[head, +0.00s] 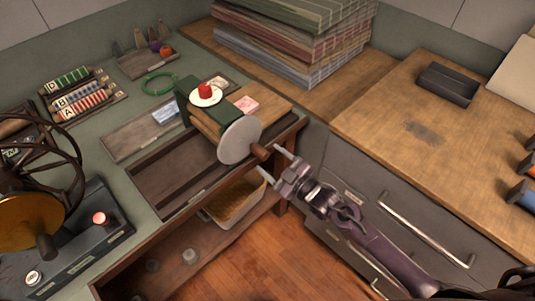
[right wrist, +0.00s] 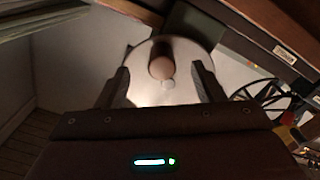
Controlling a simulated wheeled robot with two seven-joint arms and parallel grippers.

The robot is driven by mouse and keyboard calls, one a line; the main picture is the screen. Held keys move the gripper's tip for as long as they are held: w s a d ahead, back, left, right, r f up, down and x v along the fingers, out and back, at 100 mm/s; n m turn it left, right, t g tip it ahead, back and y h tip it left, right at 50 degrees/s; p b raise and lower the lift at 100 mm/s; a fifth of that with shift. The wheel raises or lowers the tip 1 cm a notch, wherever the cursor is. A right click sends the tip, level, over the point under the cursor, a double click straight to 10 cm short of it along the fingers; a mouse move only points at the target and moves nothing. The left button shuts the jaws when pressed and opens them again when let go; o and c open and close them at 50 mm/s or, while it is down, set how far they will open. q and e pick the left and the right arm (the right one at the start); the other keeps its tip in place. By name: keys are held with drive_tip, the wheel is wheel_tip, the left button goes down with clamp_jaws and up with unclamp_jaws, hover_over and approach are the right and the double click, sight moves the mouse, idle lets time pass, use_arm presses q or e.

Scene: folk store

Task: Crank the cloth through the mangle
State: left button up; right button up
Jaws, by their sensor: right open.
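The mangle (head: 205,122) looks to be the wooden block with dark green ends on the green counter. A pale round crank disc (head: 240,139) faces my right arm, with a brown handle (head: 259,151) sticking out of it. My right gripper (head: 270,161) is open at the handle's outer end. In the right wrist view the handle (right wrist: 162,66) shows end-on between the two open fingers (right wrist: 163,82), with gaps on both sides and the disc (right wrist: 185,80) behind. I cannot make out a cloth in the mangle. My left gripper is not in view.
Folded striped cloths (head: 297,40) are stacked behind. A dark spoked wheel (head: 40,165) stands left. Drawers with a metal handle (head: 425,228) lie right.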

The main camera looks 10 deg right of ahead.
drive_tip(key=p+v, duration=0.1)
drive_tip(key=v, duration=0.3)
drive_tip(key=shift+s+d+p, duration=0.1)
drive_tip(key=shift+s+p, duration=0.1)
drive_tip(key=shift+p, duration=0.15)
idle(0.3)
